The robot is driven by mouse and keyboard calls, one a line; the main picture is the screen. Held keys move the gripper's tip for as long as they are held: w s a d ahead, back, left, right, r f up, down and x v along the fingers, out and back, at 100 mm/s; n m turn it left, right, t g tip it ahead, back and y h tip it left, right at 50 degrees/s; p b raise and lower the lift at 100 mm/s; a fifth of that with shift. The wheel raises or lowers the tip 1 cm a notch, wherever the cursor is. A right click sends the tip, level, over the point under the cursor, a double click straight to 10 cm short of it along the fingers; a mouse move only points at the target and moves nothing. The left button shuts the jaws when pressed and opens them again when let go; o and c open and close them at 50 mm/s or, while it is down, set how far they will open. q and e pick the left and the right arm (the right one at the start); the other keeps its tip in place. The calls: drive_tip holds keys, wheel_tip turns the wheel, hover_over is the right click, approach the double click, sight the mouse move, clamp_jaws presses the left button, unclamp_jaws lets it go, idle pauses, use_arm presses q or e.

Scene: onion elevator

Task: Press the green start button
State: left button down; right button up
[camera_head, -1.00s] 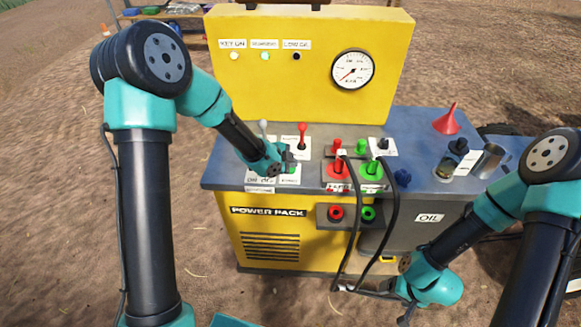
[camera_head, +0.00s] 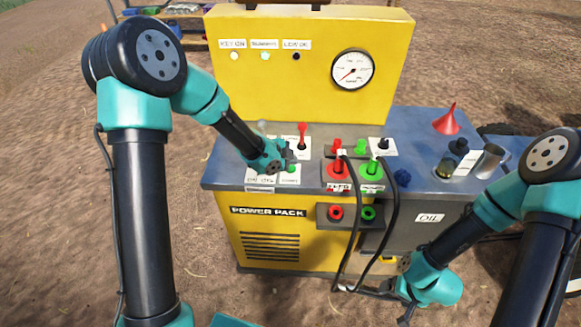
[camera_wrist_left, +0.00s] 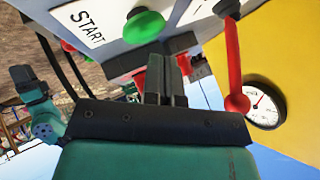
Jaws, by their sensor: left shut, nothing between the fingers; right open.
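The green start button (camera_wrist_left: 143,25) shows in the left wrist view beside a white START label (camera_wrist_left: 84,24). In the head view the green button (camera_head: 291,169) shows small at the panel's front, close by my left gripper. My left gripper (camera_head: 289,156) is shut and empty, over the panel. In the wrist view its closed fingers (camera_wrist_left: 165,68) lie just beside the button in the picture; I cannot tell the exact gap. My right gripper (camera_head: 388,289) is open, low in front of the machine by the black hoses.
A red-knobbed lever (camera_head: 302,130) stands behind my left gripper. Red (camera_head: 338,168) and green (camera_head: 372,171) hose couplings stand to the right, with black hoses (camera_head: 388,225) hanging down. A red funnel (camera_head: 447,120) and a metal jug (camera_head: 489,161) are farther right.

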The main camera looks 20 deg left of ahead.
sight(291, 168)
use_arm(q)
drive_tip(key=shift+r, duration=0.3)
drive_tip(key=shift+r, duration=2.4)
drive_tip(key=shift+f, duration=0.1)
